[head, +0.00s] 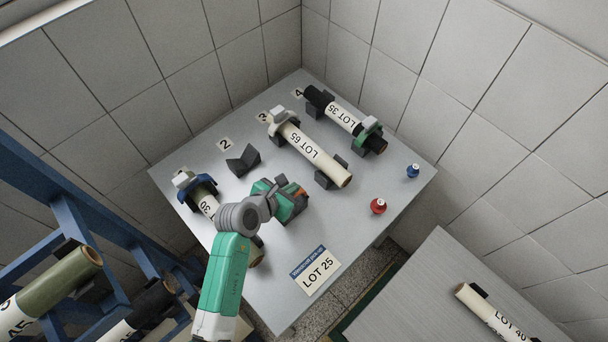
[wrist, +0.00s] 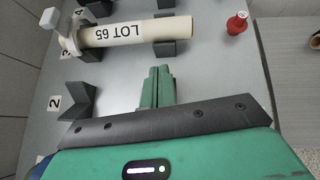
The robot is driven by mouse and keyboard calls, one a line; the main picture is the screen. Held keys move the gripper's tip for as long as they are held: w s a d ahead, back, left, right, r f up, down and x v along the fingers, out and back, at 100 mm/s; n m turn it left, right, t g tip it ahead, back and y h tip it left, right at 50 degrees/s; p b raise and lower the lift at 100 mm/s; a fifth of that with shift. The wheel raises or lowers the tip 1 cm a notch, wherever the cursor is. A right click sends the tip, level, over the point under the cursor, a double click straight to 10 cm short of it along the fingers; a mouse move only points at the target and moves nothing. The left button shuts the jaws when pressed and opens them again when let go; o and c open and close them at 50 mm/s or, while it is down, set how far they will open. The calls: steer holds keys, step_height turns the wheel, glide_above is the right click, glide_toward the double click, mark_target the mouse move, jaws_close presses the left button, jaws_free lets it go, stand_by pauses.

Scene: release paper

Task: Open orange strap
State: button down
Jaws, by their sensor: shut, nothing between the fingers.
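My gripper (wrist: 158,72) is shut and empty, its green fingers side by side in the wrist view, above the grey table and short of the LOT 65 roll. A small orange patch (head: 299,190) shows at the far side of my gripper in the head view. I cannot tell whether it is the orange strap or something else. No orange strap shows clearly in either view. The straps I can make out are a white one (head: 276,120) on the LOT 65 roll, a green one (head: 367,131) on the LOT 35 roll and a blue one (head: 198,185) on the left roll.
The LOT 65 roll (head: 315,152) and dark LOT 35 roll (head: 341,117) lie in black cradles. An empty cradle (head: 243,161) stands by label 2. Red (head: 378,206) and blue (head: 413,171) small items stand at the right. A blue rack (head: 88,225) is at the left.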

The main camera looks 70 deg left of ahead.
steer(key=w+a, duration=0.1)
steer(key=w, duration=0.2)
steer(key=w+a, duration=0.1)
steer(key=shift+w+a+f, duration=0.3)
steer(key=shift+a, duration=0.05)
stand_by(1.2)
